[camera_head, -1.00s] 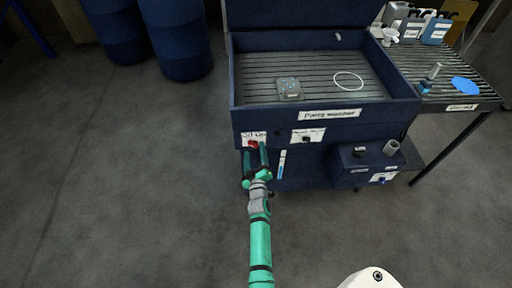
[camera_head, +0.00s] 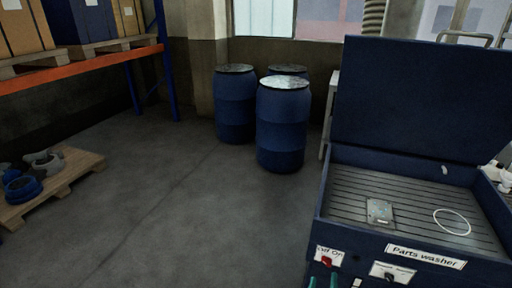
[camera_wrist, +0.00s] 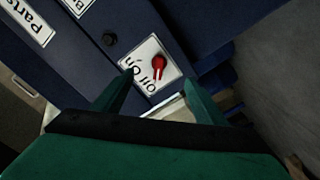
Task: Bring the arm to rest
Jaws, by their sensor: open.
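My gripper (camera_head: 323,282) shows only as two green fingertips at the bottom edge of the head view, just below the red switch (camera_head: 326,261) on the parts washer (camera_head: 345,215). In the wrist view my gripper (camera_wrist: 158,78) is open, its two green fingers apart with nothing held between them. The red switch (camera_wrist: 158,69) on its white off/on plate lies ahead between the fingertips. I cannot tell whether a finger touches the panel. The rest of my arm is out of the head view.
A small grey metal part (camera_head: 380,211) and a white ring (camera_head: 452,222) lie in the washer basin. Blue drums (camera_head: 282,125) stand behind. A pallet (camera_head: 62,178) with parts is at left, under an orange-beamed rack (camera_head: 85,67). Open floor lies between.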

